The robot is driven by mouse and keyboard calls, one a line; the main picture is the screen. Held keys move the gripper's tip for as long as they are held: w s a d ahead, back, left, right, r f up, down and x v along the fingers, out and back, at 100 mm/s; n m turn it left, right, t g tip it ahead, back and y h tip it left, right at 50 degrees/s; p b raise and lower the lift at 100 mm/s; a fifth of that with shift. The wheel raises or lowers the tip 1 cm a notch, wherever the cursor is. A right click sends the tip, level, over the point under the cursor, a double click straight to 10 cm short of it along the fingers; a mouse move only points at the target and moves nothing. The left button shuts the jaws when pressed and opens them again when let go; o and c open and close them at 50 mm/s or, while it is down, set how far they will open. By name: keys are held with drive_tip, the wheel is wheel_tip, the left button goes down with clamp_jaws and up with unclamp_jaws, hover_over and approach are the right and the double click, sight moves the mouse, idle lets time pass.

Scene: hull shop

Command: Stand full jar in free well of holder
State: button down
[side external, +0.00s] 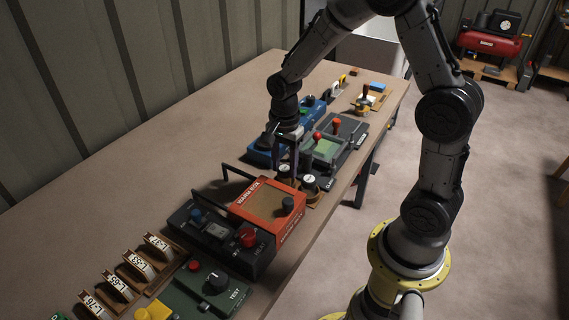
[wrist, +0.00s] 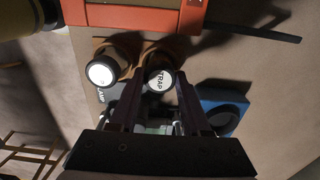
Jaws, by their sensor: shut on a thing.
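My gripper (side external: 284,158) points down over the table beside the orange box. In the wrist view its fingers (wrist: 156,88) are shut on a dark jar (wrist: 158,79) with a white lid marked TRAP. This jar also shows under my gripper in the side view (side external: 282,173). A second white-lidded jar (side external: 310,182) stands just to its right; in the wrist view it is at the left (wrist: 101,73). The brown holder (side external: 314,198) is around the second jar's base. I cannot tell whether the gripped jar's base is in a well or above it; its contents are hidden.
The orange warm box (side external: 270,206), with a black handle, stands close in front of the jars. A blue unit (side external: 262,150) and a grey-green panel with red knobs (side external: 325,150) are close behind. The table's right edge is near the holder. The left table side is clear.

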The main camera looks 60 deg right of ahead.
drive_tip(key=shift+c, duration=1.4)
unclamp_jaws()
drive_tip(key=s+a+r+t, duration=0.2)
drive_tip(key=s+r, duration=0.1)
drive_tip(key=r, duration=1.6)
drive_tip(key=s+a+n+t, duration=0.1)
drive_tip(key=s+n, duration=0.6)
drive_tip(key=n, duration=0.2)
drive_tip(key=s+a+f+n+t, duration=0.1)
drive_tip(key=s+a+n+t, duration=0.1)
drive_tip(key=s+n, duration=0.5)
drive_tip(key=shift+s+a+f+n+t, duration=0.2)
drive_tip(key=shift+s+a+n+t, duration=0.1)
drive_tip(key=shift+n, duration=0.7)
